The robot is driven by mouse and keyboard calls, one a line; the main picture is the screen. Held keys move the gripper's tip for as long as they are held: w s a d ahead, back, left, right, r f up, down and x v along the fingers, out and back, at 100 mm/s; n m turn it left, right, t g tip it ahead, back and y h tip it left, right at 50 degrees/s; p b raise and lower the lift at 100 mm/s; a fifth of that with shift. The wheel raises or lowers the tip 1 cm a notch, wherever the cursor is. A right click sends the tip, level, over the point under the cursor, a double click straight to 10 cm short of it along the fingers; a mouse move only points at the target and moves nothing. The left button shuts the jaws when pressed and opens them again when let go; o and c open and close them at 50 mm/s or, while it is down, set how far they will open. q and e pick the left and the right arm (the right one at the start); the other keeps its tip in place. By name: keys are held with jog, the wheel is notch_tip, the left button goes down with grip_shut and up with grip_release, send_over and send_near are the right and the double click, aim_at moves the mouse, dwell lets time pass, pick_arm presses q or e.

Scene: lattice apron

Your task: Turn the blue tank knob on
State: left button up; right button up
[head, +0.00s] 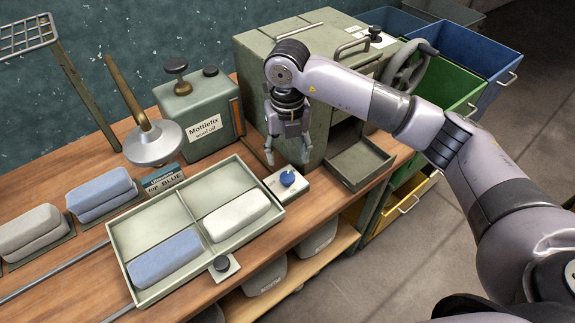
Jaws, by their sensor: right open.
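The blue knob (288,179) is a small round dial on a pale control box (272,184) at the right of the tray. A light mark shows on its top, but its setting is too small to read. My right gripper (287,157) hangs down just behind and above the knob in the picture. Its fingers are spread and hold nothing. Whether it touches the knob cannot be told. A grey-green tank (205,135) labelled "Mottlefix" stands behind to the left. My left gripper is not in view.
A divided tray (188,192) holds a blue block (165,258) and a white block (236,214). A black knob (221,263) sits at its front edge. A sign (161,180) reads "top BLUE". A green cabinet (262,62) stands behind my right arm, with an open drawer (360,160) nearby.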

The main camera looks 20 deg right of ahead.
jog(key=shift+r, duration=2.2)
